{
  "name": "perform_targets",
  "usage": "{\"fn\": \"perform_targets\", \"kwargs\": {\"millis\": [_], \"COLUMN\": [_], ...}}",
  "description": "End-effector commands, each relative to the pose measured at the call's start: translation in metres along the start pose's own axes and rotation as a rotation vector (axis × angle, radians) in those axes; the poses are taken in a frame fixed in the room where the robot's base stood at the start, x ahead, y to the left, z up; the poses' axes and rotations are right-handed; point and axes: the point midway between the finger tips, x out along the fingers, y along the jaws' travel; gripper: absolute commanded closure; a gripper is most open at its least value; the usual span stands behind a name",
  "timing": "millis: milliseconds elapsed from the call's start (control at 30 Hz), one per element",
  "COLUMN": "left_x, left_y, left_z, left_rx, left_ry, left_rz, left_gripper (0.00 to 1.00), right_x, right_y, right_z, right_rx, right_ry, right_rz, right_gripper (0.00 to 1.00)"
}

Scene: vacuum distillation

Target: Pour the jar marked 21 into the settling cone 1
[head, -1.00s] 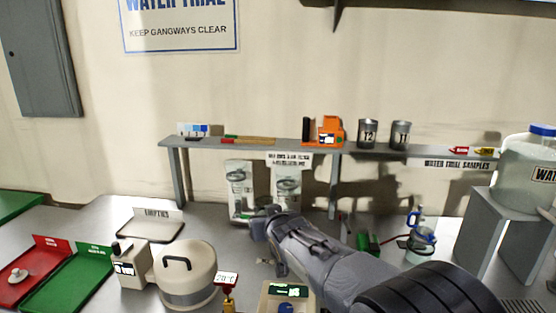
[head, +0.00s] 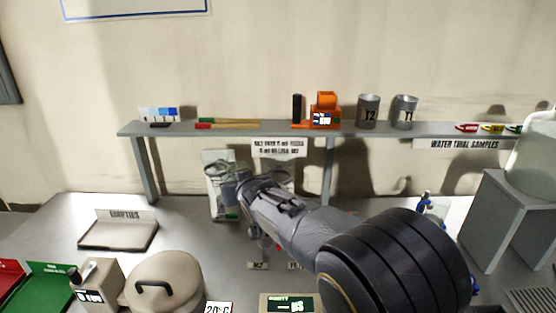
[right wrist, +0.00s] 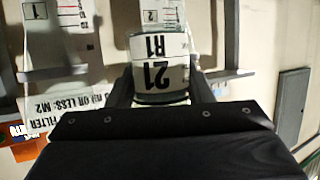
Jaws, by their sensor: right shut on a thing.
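My right gripper (head: 232,188) is shut on the jar marked 21 (right wrist: 158,72), whose white label also reads R1. In the right wrist view the jar sits between the two fingers. In the head view the gripper is in front of the left settling stand (head: 216,208), and the jar is hard to make out there. In the right wrist view, a board marked 1 (right wrist: 55,30) is left of the jar and a board marked 2 (right wrist: 165,14) is behind it. The right stand (head: 280,178) is partly hidden by my arm. My left gripper is not in view.
A grey shelf (head: 225,131) runs above the stands, with an orange device (head: 325,112) and metal cups T2 (head: 368,112) and T1 (head: 404,112) on it. An empties tray (head: 118,232) and a round lidded pot (head: 165,285) are to the left. A grey stand (head: 500,225) is at right.

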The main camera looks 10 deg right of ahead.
Motion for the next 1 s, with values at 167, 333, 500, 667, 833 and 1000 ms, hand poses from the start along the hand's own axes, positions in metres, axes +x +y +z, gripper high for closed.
{"fn": "perform_targets", "kwargs": {"millis": [167,333,500,667,833,1000], "left_x": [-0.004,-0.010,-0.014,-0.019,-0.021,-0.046], "left_y": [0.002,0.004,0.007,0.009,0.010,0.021], "left_z": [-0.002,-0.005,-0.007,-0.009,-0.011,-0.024], "left_rx": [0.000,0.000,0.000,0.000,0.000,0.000], "left_ry": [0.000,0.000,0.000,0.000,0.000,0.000], "left_rz": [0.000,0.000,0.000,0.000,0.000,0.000], "left_gripper": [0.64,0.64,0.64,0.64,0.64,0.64], "right_x": [-0.001,-0.002,-0.002,-0.003,-0.003,-0.016], "right_y": [0.003,0.007,0.012,0.017,0.022,0.027], "right_z": [-0.003,-0.007,-0.009,-0.012,-0.015,-0.049], "right_rx": [0.032,0.093,0.173,0.245,0.323,0.395], "right_ry": [-0.003,-0.010,-0.022,-0.032,-0.043,-0.049], "right_rz": [-0.011,-0.034,-0.066,-0.096,-0.128,-0.158], "right_gripper": [0.82,0.82,0.82,0.82,0.82,0.82]}}
